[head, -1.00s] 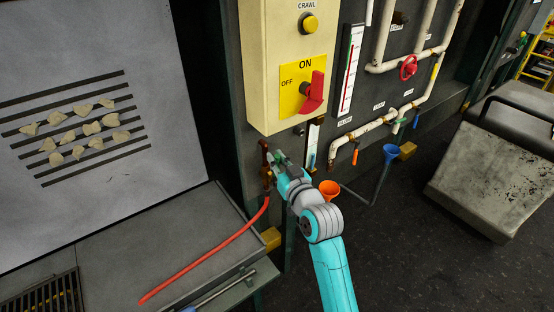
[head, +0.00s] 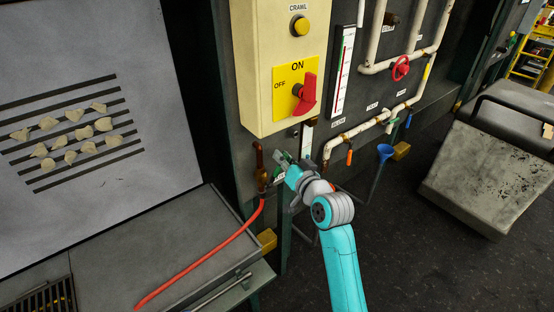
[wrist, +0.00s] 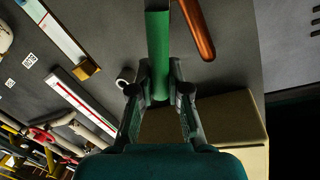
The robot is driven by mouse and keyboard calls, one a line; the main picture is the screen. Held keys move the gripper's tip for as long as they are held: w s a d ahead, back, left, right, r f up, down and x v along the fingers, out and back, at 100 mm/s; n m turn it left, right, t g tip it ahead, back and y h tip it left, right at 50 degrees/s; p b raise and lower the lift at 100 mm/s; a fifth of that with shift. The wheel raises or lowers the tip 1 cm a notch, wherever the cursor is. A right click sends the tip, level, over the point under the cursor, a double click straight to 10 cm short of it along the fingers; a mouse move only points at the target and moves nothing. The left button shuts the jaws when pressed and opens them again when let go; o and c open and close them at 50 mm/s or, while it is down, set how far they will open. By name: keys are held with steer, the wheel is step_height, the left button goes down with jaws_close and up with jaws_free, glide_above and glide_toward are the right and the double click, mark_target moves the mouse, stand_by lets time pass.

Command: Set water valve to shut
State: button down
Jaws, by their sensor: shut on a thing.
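A green lever handle (wrist: 158,45) runs up between the two fingers of my gripper (wrist: 159,95) in the wrist view. My gripper is shut on it, with one finger on each side. In the head view my gripper (head: 284,168) is at the lower panel, just right of a brown copper pipe (head: 260,160). The copper pipe also shows in the wrist view (wrist: 197,28), right of the green handle. A red hose (head: 205,262) runs from below the pipe over the bench. My gripper hides much of the handle in the head view, and its pivot is unclear.
A cream control box (head: 268,110) with a red ON/OFF switch (head: 306,93) is above my gripper. The grey bench (head: 120,250) is at left.

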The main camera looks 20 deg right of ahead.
steer(key=w+d+f+m+g+y, duration=0.1)
steer(key=d+f+m+y, duration=0.1)
steer(key=d+f+m, duration=0.3)
steer(key=shift+w+f+m+g, duration=0.35)
steer(key=shift+f+m, duration=1.5)
steer(key=shift+m, duration=1.05)
steer(key=shift+f, duration=0.1)
steer(key=c, duration=1.1)
jaws_free()
steer(key=shift+s+d, duration=0.1)
steer(key=v, duration=1.2)
steer(key=shift+d, duration=0.1)
